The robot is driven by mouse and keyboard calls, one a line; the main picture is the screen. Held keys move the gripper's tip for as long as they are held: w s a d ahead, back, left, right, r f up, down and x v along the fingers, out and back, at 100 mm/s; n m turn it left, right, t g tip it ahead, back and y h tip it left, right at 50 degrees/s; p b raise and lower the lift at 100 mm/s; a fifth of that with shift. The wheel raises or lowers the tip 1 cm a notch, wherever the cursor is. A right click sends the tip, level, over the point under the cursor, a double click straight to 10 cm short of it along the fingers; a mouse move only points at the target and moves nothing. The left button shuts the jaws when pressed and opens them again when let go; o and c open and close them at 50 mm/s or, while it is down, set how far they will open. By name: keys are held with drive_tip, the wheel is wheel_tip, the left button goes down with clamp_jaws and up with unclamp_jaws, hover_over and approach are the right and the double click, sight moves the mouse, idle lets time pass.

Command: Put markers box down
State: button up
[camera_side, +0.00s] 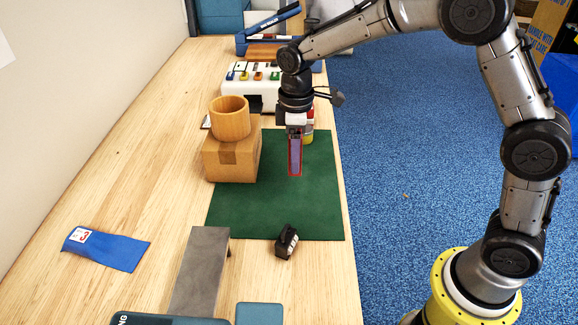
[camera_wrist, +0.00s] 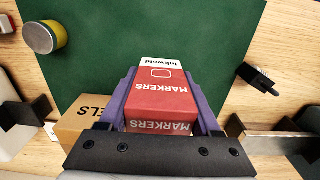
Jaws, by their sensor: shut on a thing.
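The markers box (camera_wrist: 160,100) is red with a white end printed "Inkwold" and "MARKERS" lettering. My gripper (camera_wrist: 158,78) is shut on it, with a purple finger along each side. In the side view, my gripper (camera_side: 295,152) points down over the far part of the green mat (camera_side: 250,212). There the near finger covers most of the box and only a red edge shows around it. The box seems to be above the mat, but I cannot tell the gap to the mat exactly.
A brown carton (camera_side: 226,163) with a wooden cylinder (camera_side: 229,119) on top stands left of my gripper. A yellow can (camera_wrist: 46,37) is close by. A small black object (camera_side: 286,242) sits at the mat's near edge, beside a grey metal stand (camera_side: 200,268). The mat's middle is clear.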

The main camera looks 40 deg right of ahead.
drive_tip(key=shift+w+a+f, duration=0.1)
drive_tip(key=shift+w+f, duration=0.55)
drive_tip(key=shift+f, duration=0.1)
drive_tip(key=shift+w+f, duration=0.2)
drive_tip(key=shift+f, duration=1.55)
drive_tip(key=shift+f, duration=0.15)
drive_tip(key=o, duration=1.4)
wheel_tip(320, 180, up, 12)
drive_tip(key=shift+f, duration=0.2)
drive_tip(key=shift+r, duration=0.35)
